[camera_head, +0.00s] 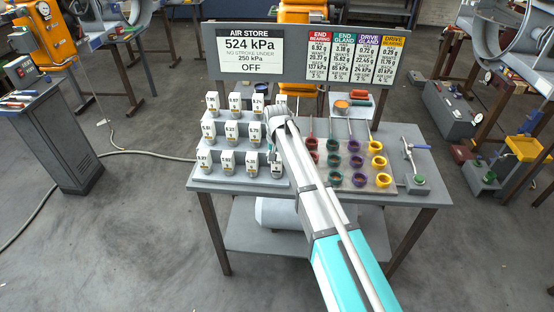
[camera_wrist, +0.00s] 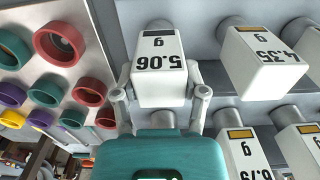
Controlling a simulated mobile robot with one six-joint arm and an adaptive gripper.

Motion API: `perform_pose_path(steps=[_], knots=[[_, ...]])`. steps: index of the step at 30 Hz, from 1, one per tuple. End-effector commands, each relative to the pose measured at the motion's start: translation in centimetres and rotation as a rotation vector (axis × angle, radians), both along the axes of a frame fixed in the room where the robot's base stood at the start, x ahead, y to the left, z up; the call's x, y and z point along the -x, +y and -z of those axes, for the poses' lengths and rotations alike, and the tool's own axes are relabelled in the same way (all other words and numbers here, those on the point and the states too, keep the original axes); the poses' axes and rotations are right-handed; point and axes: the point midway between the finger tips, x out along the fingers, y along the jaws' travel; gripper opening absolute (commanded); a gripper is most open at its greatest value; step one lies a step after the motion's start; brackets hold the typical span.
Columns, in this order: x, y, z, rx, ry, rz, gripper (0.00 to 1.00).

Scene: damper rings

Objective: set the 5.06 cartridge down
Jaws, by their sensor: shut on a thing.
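The white 5.06 cartridge (camera_wrist: 158,75) sits between the two fingers of my gripper (camera_wrist: 162,94) in the wrist view. Its label appears upside down there, and a finger lies along each side. In the head view, a cartridge (camera_head: 276,169) shows below my gripper (camera_head: 277,150) at the right end of the front rack row; its label is too small to read. My arm hides part of that area. I cannot tell whether the held cartridge touches the rack. The neighbouring 4.35 cartridge (camera_wrist: 264,60) stands beside it, apart from it.
Several more white cartridges (camera_head: 227,161) stand in stepped rows on the grey table (camera_head: 300,186). Coloured rings (camera_head: 357,162) fill a board right of my arm. A lever device (camera_head: 415,172) stands at the table's right.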

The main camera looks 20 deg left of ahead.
Motion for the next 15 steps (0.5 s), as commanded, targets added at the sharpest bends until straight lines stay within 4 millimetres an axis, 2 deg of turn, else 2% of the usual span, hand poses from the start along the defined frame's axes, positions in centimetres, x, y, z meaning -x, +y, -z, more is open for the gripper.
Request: perform_pose_path(steps=[7,8,14,15], knots=[[0.00,0.01,0.33,0.000,0.000,0.000,0.00],[0.01,0.01,0.31,0.000,0.000,0.000,0.58],[0.00,0.01,0.27,0.000,0.000,0.000,0.95],[0.00,0.01,0.27,0.000,0.000,0.000,0.96]])
